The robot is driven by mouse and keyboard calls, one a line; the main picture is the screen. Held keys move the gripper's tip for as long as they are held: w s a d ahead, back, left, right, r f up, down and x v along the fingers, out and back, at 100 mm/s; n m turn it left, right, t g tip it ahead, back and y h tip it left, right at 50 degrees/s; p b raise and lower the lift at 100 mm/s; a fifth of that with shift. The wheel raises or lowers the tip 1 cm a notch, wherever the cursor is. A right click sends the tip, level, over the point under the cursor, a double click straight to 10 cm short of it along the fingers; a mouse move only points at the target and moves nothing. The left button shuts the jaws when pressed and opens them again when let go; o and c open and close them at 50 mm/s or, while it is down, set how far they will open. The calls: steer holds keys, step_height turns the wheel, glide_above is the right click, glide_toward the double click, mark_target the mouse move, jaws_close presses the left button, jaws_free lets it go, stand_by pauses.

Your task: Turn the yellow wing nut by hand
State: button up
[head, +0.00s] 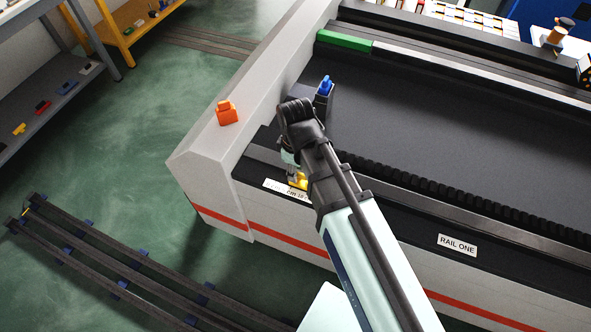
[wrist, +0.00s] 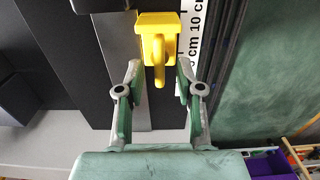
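The yellow wing nut (wrist: 157,60) is in the wrist view, a square block with a narrow rounded tab pointing down the picture. In the head view it is a small yellow patch (head: 299,181), partly hidden by my arm. My gripper (wrist: 159,75) is open, with one fingertip on each side of the tab. Gaps show between the tab and both fingertips, so nothing is held. In the head view my gripper is mostly hidden behind my wrist.
A printed centimetre scale (wrist: 193,35) runs beside the wing nut. An orange block (head: 227,114) sits on the pale end housing, and a blue-topped fitting (head: 325,87) stands just behind my wrist. A "RAIL ONE" label (head: 457,245) is on the front face.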

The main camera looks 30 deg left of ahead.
step_height(320, 180, up, 11)
steer(key=shift+r, duration=0.15)
stand_by(0.4)
